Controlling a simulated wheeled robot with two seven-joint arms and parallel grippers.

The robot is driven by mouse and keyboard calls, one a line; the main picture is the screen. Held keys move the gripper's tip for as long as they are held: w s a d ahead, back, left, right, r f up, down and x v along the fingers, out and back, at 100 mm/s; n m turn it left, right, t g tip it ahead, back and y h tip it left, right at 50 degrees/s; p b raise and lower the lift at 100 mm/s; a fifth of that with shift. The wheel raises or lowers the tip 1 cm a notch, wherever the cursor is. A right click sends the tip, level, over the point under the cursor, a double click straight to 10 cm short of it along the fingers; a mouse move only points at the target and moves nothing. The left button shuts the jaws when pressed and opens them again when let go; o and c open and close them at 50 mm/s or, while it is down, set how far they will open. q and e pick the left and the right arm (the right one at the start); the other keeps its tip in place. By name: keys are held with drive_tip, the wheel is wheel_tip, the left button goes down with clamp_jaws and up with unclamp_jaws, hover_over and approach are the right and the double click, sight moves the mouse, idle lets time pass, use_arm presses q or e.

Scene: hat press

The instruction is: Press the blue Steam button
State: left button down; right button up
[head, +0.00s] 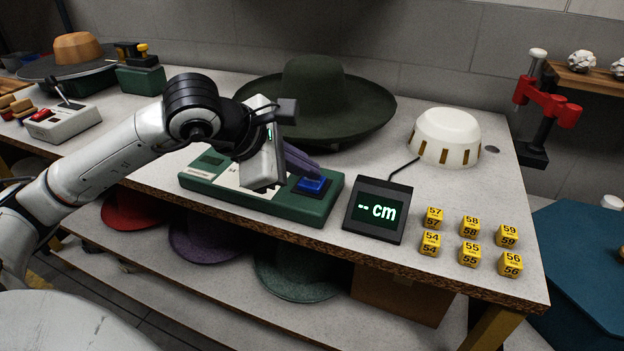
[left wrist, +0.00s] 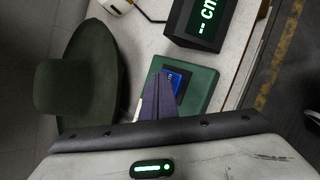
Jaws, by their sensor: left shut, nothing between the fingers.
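The blue button (head: 313,186) sits at the right end of a green control box (head: 310,209) on the bench; its label is too small to read. It also shows in the left wrist view (left wrist: 174,77), partly covered by the fingers. My left gripper (head: 316,170) is shut and empty. Its purple fingers, also in the left wrist view (left wrist: 161,82), end at or just above the button's back edge in the head view. I cannot tell whether they touch it. My right gripper is not in view.
A dark green hat (head: 318,95) lies behind the box. A display (head: 378,209) reading "-- cm" stands to its right. Several yellow numbered cubes (head: 469,253) and a white dome (head: 444,137) are further right. Hats lie on the shelf below.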

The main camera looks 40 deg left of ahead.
sight(306, 183)
use_arm(q)
drive_tip(key=shift+f, duration=0.25)
drive_tip(key=shift+r, duration=0.1)
idle(0.4)
drive_tip(key=shift+r+p, duration=0.35)
drive_tip(key=shift+r, duration=0.5)
drive_tip(key=shift+r+p, duration=1.8)
drive_tip(key=shift+r, duration=0.8)
drive_tip(key=shift+f, duration=0.1)
